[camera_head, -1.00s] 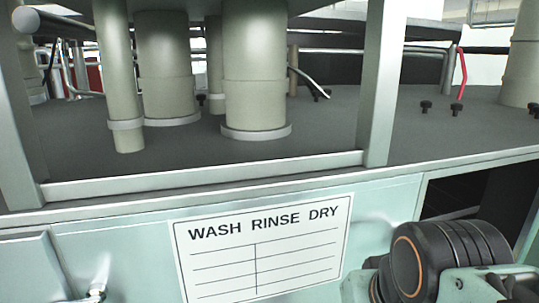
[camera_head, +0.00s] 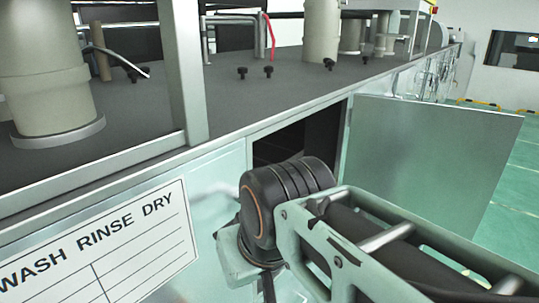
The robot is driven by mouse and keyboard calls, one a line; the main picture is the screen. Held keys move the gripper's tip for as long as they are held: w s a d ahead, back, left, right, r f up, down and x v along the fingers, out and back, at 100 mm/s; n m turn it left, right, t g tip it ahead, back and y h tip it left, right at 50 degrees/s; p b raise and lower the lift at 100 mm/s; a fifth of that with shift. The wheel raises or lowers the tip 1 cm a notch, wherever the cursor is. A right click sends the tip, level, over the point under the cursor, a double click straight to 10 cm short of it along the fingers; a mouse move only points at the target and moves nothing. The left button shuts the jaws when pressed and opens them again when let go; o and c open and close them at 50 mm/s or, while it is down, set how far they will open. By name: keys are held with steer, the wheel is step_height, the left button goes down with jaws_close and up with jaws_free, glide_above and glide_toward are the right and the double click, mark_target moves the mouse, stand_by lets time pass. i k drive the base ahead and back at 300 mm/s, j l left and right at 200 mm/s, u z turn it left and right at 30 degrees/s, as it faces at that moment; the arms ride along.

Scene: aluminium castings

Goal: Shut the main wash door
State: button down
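The wash door (camera_head: 432,165) is a flat pale green metal panel, standing open on the right side of a dark opening (camera_head: 300,138) in the machine's front. It swings outward from the opening's right edge. My arm crosses in front of the opening and hides the lower part of the opening and of the door. My gripper is not in view. I cannot tell whether any part of my arm touches the door.
The machine's pale green front carries a WASH RINSE DRY sign (camera_head: 98,250) at left. Its dark top (camera_head: 230,95) holds a thick beige pipe (camera_head: 45,75) and several black knobs. Green floor (camera_head: 510,210) is clear to the right of the door.

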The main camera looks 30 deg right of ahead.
mark_target(444, 165)
steer(key=z, duration=2.55)
steer(key=i+l+z, duration=0.15)
steer(key=z, duration=0.15)
steer(key=i+z, duration=0.35)
steer(key=i+u, duration=0.25)
steer(key=i, duration=0.3)
steer(key=i+u, duration=0.3)
steer(key=i, duration=0.8)
steer(key=i+l+u, duration=0.15)
steer(key=i, duration=0.4)
steer(key=i+u, duration=0.75)
steer(key=u, duration=0.2)
steer(key=i+j+u, duration=0.1)
steer(key=u, duration=0.25)
steer(key=i+u, duration=0.5)
steer(key=u, duration=0.6)
steer(key=i+u, duration=0.15)
steer(key=u, duration=0.65)
steer(key=i+l, duration=0.05)
steer(key=l, duration=0.05)
